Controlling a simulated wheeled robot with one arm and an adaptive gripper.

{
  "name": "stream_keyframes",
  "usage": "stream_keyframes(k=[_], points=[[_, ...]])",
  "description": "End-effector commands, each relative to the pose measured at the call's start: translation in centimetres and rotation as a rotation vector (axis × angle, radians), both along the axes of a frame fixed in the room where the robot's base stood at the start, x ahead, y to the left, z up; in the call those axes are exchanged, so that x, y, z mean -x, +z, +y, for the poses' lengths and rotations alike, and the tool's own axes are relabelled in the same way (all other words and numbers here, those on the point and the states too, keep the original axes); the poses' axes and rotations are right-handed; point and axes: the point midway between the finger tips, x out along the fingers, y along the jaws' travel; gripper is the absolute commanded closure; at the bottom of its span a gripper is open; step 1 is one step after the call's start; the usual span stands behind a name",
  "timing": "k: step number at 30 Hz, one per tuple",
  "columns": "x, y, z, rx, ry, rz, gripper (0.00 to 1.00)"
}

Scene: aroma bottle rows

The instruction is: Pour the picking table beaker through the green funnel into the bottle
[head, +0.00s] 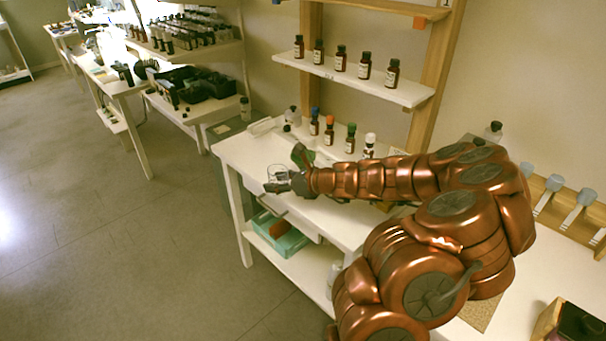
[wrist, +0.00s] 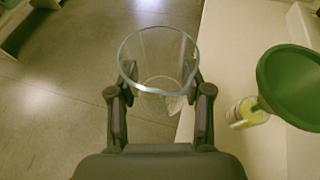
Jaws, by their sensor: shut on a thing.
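My gripper (wrist: 158,105) is shut on a clear glass beaker (wrist: 158,50), with one finger on each side of it. In the wrist view the beaker looks upright, near the edge of the white table. In the head view the beaker (head: 277,173) shows at the end of my arm, over the table's left side. A green funnel (wrist: 293,85) is to the right of the beaker in the wrist view, apart from it. A bottle with a yellow and white label (wrist: 247,112) shows partly under the funnel. In the head view the funnel (head: 302,155) is just behind my gripper, partly hidden.
Several brown bottles with coloured caps (head: 330,130) stand at the back of the white table (head: 240,152). A shelf (head: 355,80) above holds more bottles. A teal crate (head: 279,235) is on the lower shelf. The floor left of the table is clear.

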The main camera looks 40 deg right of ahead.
Motion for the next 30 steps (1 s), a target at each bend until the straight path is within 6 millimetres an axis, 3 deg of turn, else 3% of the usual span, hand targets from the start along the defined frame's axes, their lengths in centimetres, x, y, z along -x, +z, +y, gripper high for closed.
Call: stream_keyframes(k=[14, 30], points=[[0.1, 0.2, 0.2, 0.014, 0.0, -0.005, 0.86], [0.9, 3.2, 3.0, 0.013, 0.001, -0.006, 0.86]])
